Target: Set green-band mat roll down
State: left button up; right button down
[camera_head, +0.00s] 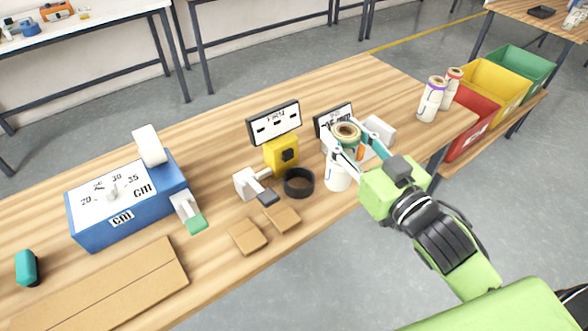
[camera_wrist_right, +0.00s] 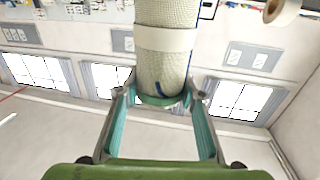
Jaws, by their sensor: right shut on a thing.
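The green-band mat roll (camera_head: 338,176) is a white, upright cylinder near the right part of the table's front edge. Its woven side shows in the right wrist view (camera_wrist_right: 167,60), with the green band low between the fingers. My right gripper (camera_head: 350,146) is shut on the roll near its top end; the fingers also show in the wrist view (camera_wrist_right: 160,100). Whether the roll's base touches the wood is unclear. My left gripper is in neither view.
Purple-band (camera_head: 432,99) and red-band (camera_head: 452,88) rolls stand on the table's right end. Red (camera_head: 467,131), yellow (camera_head: 497,88) and green (camera_head: 524,68) bins are beyond it. A black ring (camera_head: 299,182), yellow device (camera_head: 281,153) and blue machine (camera_head: 130,212) stand leftward.

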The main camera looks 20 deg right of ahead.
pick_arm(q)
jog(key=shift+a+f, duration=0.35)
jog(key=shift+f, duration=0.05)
pick_arm(e)
jog(key=w+a+f, duration=0.5)
jog(key=w+f, duration=0.5)
jog(key=f, duration=0.2)
jog(key=shift+w+a, duration=0.2)
jog(key=shift+a, duration=0.15)
jog(key=shift+f, duration=0.2)
jog(key=c, duration=1.4)
grip_release()
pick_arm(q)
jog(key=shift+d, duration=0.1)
pick_arm(e)
jog(key=shift+o, duration=0.2)
